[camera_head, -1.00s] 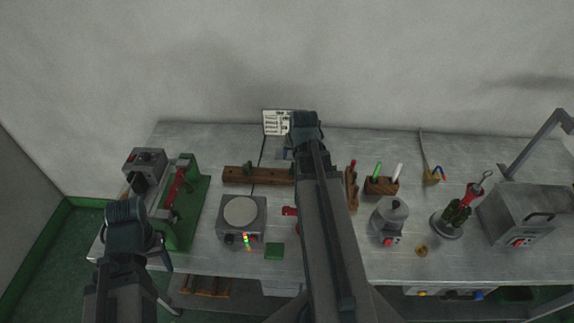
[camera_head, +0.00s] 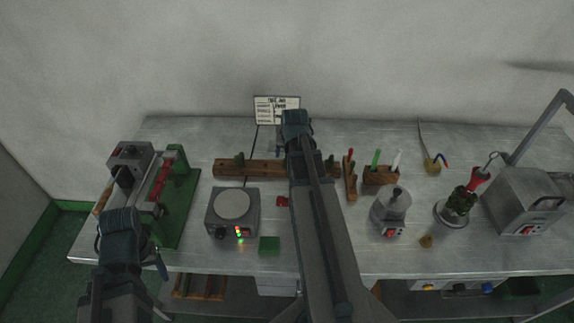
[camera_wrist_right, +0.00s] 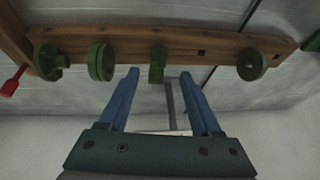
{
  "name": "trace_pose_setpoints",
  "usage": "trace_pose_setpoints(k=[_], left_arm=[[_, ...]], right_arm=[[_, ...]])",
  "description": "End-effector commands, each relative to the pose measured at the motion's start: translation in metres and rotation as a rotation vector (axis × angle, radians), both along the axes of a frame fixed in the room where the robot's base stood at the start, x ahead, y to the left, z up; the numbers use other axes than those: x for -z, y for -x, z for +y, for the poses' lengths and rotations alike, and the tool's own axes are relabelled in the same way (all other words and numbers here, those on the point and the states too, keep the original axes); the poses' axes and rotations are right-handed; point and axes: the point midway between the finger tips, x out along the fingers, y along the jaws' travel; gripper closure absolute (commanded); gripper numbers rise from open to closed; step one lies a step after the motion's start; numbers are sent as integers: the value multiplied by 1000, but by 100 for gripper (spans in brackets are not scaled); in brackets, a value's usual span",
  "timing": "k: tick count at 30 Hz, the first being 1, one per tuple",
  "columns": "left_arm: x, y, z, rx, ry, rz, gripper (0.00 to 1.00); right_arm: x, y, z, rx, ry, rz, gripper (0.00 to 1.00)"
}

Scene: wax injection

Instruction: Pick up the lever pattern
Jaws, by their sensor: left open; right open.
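Several green patterns stand in a wooden rack (camera_head: 228,169), which also shows in the right wrist view (camera_wrist_right: 218,43). A narrow blocky green pattern (camera_wrist_right: 157,66), which may be the lever pattern, stands between round disc-like ones (camera_wrist_right: 101,62) and (camera_wrist_right: 251,64). My right gripper (camera_wrist_right: 161,80) is open and empty; its blue fingertips lie either side of the narrow pattern in that view, seemingly just short of it. In the head view the right arm hides part of the rack. My left gripper (camera_head: 130,256) is open and empty, low at the left beside the green press.
A green press (camera_head: 182,205) and a hot plate (camera_head: 233,207) stand at the left. A green block (camera_head: 269,245) lies in front. A card (camera_head: 276,110) stands by the wall.

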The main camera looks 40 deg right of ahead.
Motion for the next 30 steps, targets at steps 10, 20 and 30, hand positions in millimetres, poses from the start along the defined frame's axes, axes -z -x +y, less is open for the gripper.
trace_pose_setpoints(k=[10,20,30], left_arm=[[24,0,0,0,0,0,34],[48,0,0,0,0,0,34],[46,0,0,0,0,0,34]], right_arm=[[24,-8,-7,0,0,0,35],[48,-18,-13,0,-1,-1,35],[46,-18,-12,0,-1,-1,64]])
